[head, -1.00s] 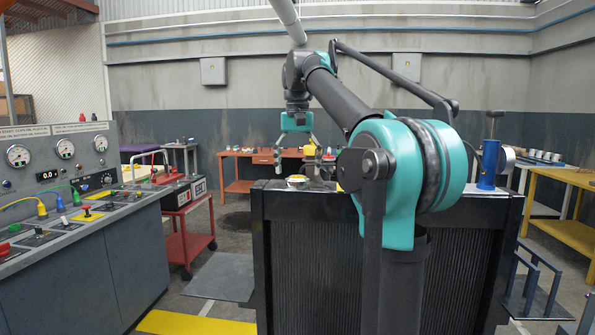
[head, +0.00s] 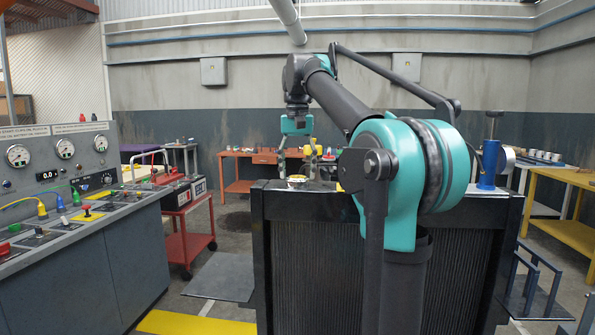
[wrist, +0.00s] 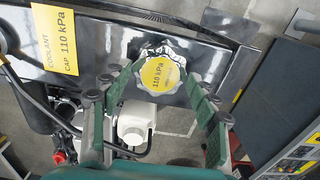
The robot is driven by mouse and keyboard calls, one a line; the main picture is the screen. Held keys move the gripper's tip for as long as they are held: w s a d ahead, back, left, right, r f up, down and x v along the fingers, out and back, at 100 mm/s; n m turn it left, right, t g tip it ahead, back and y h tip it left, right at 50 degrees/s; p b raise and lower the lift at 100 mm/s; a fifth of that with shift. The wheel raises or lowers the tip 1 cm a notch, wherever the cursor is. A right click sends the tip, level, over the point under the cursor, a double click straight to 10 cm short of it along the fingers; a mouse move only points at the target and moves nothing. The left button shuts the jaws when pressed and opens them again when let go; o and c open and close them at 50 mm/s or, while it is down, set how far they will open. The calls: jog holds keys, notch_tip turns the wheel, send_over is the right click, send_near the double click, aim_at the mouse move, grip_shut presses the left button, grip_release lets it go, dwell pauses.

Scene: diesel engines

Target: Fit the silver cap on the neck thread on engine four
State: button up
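The silver cap (wrist: 160,74) has a scalloped rim and a yellow disc marked 110 kPa. It sits at the edge of the black radiator top in the wrist view, and shows small and bright on that top in the head view (head: 297,179). My gripper (head: 297,162) hangs above it, pointing down. In the wrist view its green fingers (wrist: 148,80) are spread on either side of the cap, with no visible grip. The neck thread is not visible; I cannot tell whether it lies under the cap.
The black radiator (head: 370,190) stands in front of me. A yellow coolant cap label (wrist: 54,40) lies on its top, and a white bottle (wrist: 136,122) shows beside it. A blue post tool (head: 488,165) stands at right. A gauge console (head: 70,200) is at left.

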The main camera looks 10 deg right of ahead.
aim_at(298, 177)
jog(key=c, duration=1)
jog(key=shift+r, duration=2.55)
